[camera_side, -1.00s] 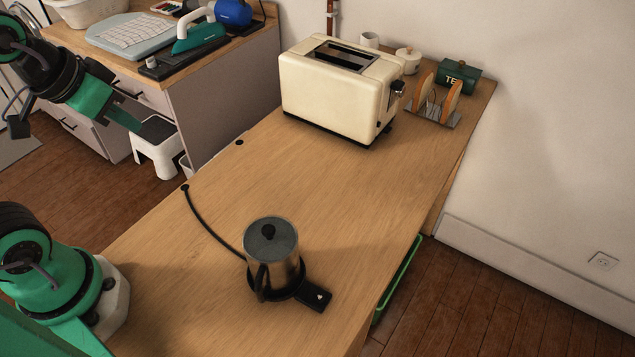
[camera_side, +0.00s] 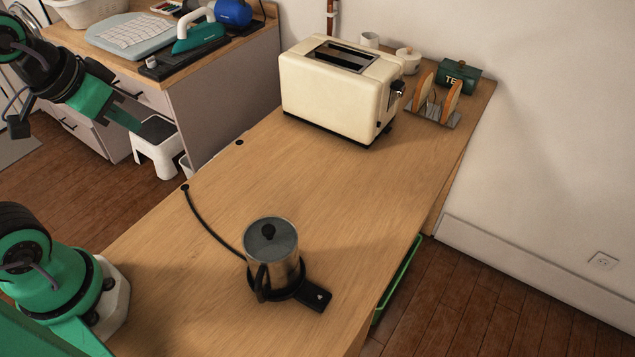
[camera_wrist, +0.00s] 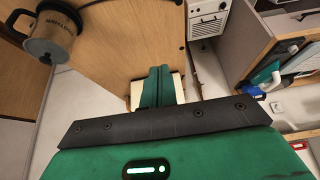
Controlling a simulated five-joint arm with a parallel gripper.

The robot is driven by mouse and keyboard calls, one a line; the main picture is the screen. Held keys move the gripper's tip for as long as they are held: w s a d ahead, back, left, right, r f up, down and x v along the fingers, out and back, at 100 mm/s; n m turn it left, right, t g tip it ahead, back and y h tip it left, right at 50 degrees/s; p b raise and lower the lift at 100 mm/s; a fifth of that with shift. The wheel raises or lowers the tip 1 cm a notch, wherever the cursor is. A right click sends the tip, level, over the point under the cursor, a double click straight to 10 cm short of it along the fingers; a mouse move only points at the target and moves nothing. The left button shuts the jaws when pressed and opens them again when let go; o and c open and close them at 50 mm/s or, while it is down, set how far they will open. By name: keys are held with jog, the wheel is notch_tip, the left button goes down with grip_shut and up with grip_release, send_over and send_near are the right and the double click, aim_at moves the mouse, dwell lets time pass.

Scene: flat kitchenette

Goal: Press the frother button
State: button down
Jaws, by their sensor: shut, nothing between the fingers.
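The frother (camera_side: 285,245), a steel jug with a dark lid and black handle, stands upright on its black base near the front of the wooden counter. The button pad (camera_side: 319,295) sticks out of the base toward the lower right and bears a small pale mark. In the wrist view the frother (camera_wrist: 50,38) shows at the upper left, partly cut off; its button is not clear there. My gripper (camera_side: 134,124) is at the upper left of the side view, far from the frother. Its green fingers (camera_wrist: 158,86) are together and empty in the wrist view.
A cream toaster (camera_side: 330,92) stands toward the back of the counter, near a toast rack (camera_side: 433,112) and green tea tin (camera_side: 459,76). A black cord (camera_side: 207,228) runs from the frother to the counter's left edge. The counter between toaster and frother is clear.

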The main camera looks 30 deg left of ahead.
jog(key=shift+w+d, duration=0.1)
jog(key=shift+w+d+m+g, duration=0.5)
jog(key=shift+w+d+m, duration=0.2)
jog(key=shift+d+m, duration=0.15)
jog(key=m+g+y, duration=0.6)
jog(key=m+g, duration=0.3)
jog(key=m, duration=0.9)
send_over(324, 298)
notch_tip(324, 298, down, 13)
jog(key=shift+r, duration=0.2)
jog(key=shift+f, duration=0.1)
jog(key=shift+f, duration=4.3)
